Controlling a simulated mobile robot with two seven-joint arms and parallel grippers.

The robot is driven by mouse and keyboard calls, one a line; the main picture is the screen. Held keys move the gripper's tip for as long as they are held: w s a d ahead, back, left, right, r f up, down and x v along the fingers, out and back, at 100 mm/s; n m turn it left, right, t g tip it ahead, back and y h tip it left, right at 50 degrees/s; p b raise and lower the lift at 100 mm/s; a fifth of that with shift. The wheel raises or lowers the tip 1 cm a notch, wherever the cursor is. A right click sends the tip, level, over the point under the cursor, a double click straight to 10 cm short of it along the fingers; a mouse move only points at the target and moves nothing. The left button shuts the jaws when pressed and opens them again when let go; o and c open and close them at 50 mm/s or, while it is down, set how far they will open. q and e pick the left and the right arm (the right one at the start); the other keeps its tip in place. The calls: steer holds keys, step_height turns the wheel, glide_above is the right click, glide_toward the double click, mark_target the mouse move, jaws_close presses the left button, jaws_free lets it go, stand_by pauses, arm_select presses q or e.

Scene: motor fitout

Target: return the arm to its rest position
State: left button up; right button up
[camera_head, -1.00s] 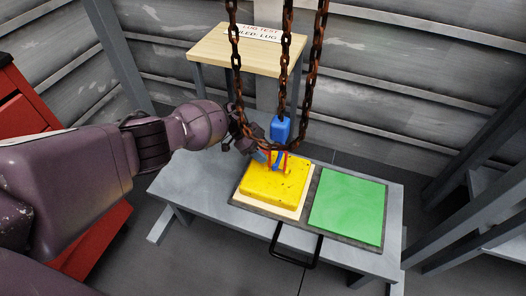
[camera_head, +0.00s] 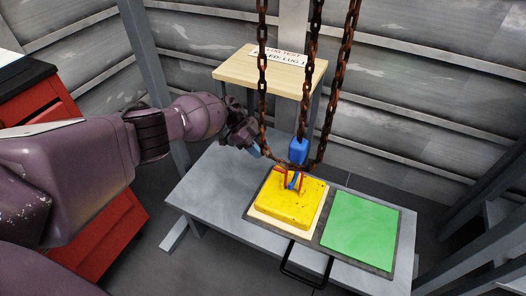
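My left arm comes in from the left, and its gripper (camera_head: 254,150) is above the grey bench (camera_head: 208,190), left of the hanging chains. It looks apart from the yellow block (camera_head: 290,204). Its fingers are small and dark, so I cannot tell whether they are open or shut. The yellow block lies on a pale square pad, with red and blue pieces (camera_head: 291,180) on top. A blue block (camera_head: 298,151) hangs on the middle chain just behind them. My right gripper is out of view.
Rusty chains (camera_head: 262,75) hang in front of a small wooden table (camera_head: 240,72) with a printed label. A green panel (camera_head: 359,231) lies right of the yellow block. A black handle (camera_head: 306,278) sticks out at the bench front. A red cabinet (camera_head: 40,112) stands at left.

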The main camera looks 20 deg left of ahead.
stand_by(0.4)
arm_select(q)
steer(key=s+d+f+n+t+h+p, duration=0.2)
steer(key=s+d+n+t+h+p, duration=0.3)
steer(key=s+d+t, duration=0.85)
steer(key=s+a+r+n+y+p, duration=0.1)
steer(key=s+a+r+n+y, duration=0.2)
steer(key=s, duration=0.7)
steer(key=s+a+r+n+g+y+p, duration=0.1)
steer(key=s+a+n+y, duration=0.4)
steer(key=s, duration=0.6)
steer(key=s+a+r+n+g+y+p, duration=0.1)
steer(key=s+a+r+n+y+p, duration=0.2)
steer(key=s, duration=0.7)
steer(key=shift+s+a+r+n+y, duration=0.25)
steer(key=shift+a+r+n+y, duration=0.25)
steer(key=shift+a+r+y, duration=1.1)
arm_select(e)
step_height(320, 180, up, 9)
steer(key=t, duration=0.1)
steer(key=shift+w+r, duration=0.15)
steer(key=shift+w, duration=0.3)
arm_select(q)
steer(key=shift+a+f, duration=0.15)
steer(key=shift+f, duration=0.15)
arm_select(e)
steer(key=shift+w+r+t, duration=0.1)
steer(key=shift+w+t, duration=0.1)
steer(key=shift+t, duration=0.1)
